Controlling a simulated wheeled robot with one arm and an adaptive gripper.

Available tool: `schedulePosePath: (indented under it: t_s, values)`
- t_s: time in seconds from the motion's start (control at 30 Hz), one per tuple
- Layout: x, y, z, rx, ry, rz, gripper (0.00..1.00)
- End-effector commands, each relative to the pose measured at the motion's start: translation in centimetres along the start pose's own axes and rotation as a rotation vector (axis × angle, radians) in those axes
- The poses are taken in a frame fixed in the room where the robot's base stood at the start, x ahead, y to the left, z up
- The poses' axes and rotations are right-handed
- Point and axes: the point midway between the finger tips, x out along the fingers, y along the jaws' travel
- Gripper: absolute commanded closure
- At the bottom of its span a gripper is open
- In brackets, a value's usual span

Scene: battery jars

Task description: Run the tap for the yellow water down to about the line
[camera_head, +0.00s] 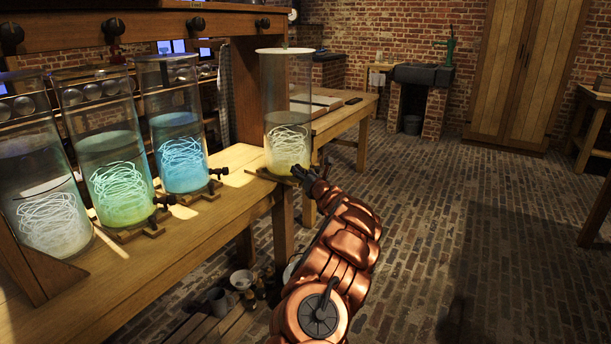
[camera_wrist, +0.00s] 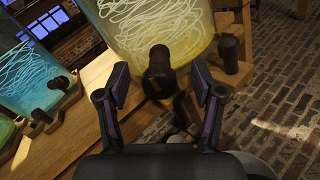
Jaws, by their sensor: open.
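The yellow jar (camera_head: 287,100) is a tall glass cylinder at the right end of the wooden bench, with glowing pale squiggles in yellowish water low inside. My gripper (camera_head: 308,172) is at its base on the right side. In the wrist view the jar (camera_wrist: 150,30) fills the top middle, and its dark tap (camera_wrist: 158,72) sticks out towards me. My gripper (camera_wrist: 164,90) is open, with one finger on each side of the tap and gaps showing. In the head view my gripper hides the tap. I cannot make out a line on the jar.
A blue jar (camera_head: 178,120), a green jar (camera_head: 108,150) and a white jar (camera_head: 42,170) stand to the left on the bench (camera_head: 215,215). Another dark knob (camera_wrist: 231,54) is right of my gripper. Bowls and pots (camera_head: 241,280) sit below. The brick floor (camera_head: 455,200) is clear at right.

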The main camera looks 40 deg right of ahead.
Motion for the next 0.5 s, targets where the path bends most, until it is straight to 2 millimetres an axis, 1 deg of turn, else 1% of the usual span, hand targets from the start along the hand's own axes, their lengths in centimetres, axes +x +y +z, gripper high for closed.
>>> schedulePosePath:
  t_s: [0.33,0.5]
  values:
    - [-0.1,0.0,0.0,0.000,-0.001,0.000,0.27]
    - [-1.4,-0.1,0.0,0.003,-0.002,-0.002,0.27]
